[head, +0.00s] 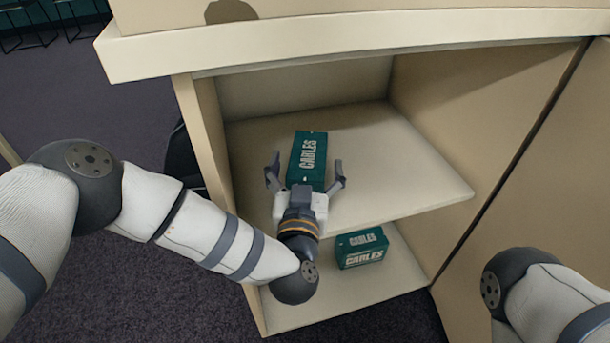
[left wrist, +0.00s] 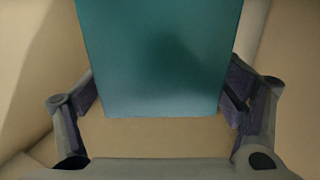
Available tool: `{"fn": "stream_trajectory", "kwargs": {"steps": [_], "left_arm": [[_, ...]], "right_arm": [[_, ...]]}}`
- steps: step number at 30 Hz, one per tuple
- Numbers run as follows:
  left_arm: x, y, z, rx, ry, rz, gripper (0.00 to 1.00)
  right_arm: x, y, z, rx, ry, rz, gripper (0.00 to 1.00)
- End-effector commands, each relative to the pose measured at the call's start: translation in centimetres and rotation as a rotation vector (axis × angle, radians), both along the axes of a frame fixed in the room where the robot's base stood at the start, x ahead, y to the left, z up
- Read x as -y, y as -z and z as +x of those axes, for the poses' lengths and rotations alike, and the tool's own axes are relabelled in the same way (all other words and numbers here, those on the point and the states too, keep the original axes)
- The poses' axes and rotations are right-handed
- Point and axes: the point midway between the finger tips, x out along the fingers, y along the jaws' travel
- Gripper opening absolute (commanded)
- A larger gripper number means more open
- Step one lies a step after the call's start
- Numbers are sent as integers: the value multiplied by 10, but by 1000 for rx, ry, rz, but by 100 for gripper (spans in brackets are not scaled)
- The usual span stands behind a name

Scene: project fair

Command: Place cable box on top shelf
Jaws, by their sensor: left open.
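A green cable box (head: 308,153) with white CABLES lettering lies on the top shelf (head: 413,165) of the open cabinet. My left gripper (head: 305,175) is open at the near end of this box, with one finger on each side. In the left wrist view the box (left wrist: 158,60) fills the upper middle, between the spread fingers of the gripper (left wrist: 160,110), with gaps visible beside it. A second green cable box (head: 362,248) sits on the lower shelf (head: 312,311). My right gripper is out of view; only part of the right arm shows at the lower right.
The cabinet's left side panel (head: 207,140) stands close to my left arm. A thick countertop (head: 350,45) overhangs the opening. The top shelf is bare to the right of the box. Dark carpet (head: 120,270) covers the floor at left.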

Motion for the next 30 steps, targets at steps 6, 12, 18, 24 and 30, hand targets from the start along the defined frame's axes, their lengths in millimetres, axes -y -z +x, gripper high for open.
{"fn": "stream_trajectory", "kwargs": {"steps": [6,12,18,24,30], "left_arm": [[-2,-4,-59,-1,5,0,87],[-5,-2,-98,-1,3,-1,87],[-6,-1,-107,0,1,-1,87],[-6,-1,-107,0,1,-1,87],[-6,12,-112,-35,18,10,87]], "right_arm": [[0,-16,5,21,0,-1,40],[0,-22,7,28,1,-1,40],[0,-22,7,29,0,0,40],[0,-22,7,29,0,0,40],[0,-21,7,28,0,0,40]]}}
